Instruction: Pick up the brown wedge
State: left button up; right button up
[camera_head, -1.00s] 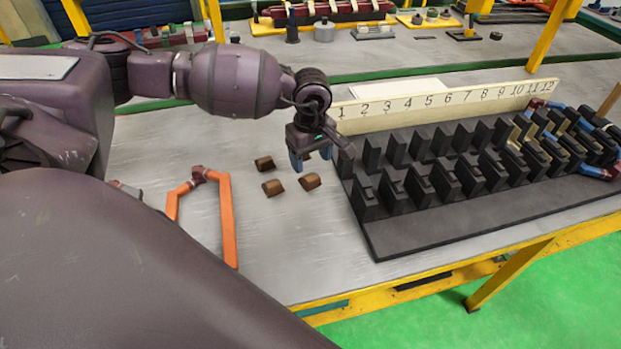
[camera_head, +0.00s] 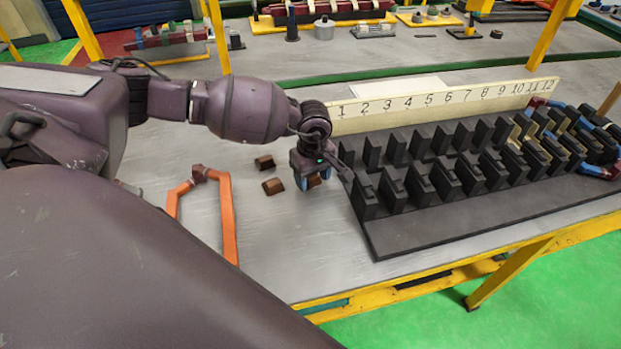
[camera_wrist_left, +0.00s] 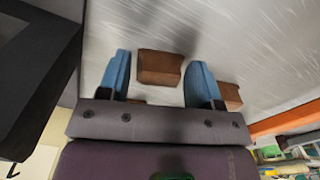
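Several brown wedges lie on the grey table in the head view. One brown wedge (camera_head: 314,181) is partly hidden behind my left gripper (camera_head: 313,184). Two others, an upper wedge (camera_head: 265,162) and a lower wedge (camera_head: 273,186), lie just left of it. In the left wrist view, one brown wedge (camera_wrist_left: 160,68) sits between the blue fingertips of my left gripper (camera_wrist_left: 160,82), with a gap on each side. Another wedge (camera_wrist_left: 230,95) shows beyond the right finger. My left gripper is open. My right gripper is not in view.
A black slotted stator block (camera_head: 450,225) stands close right of my left gripper, with a numbered board (camera_head: 445,104) behind it. An orange bent coil piece (camera_head: 228,215) lies left of the wedges. Bare table lies in front.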

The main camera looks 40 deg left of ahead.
pick_arm(q)
jog(key=c, duration=0.8)
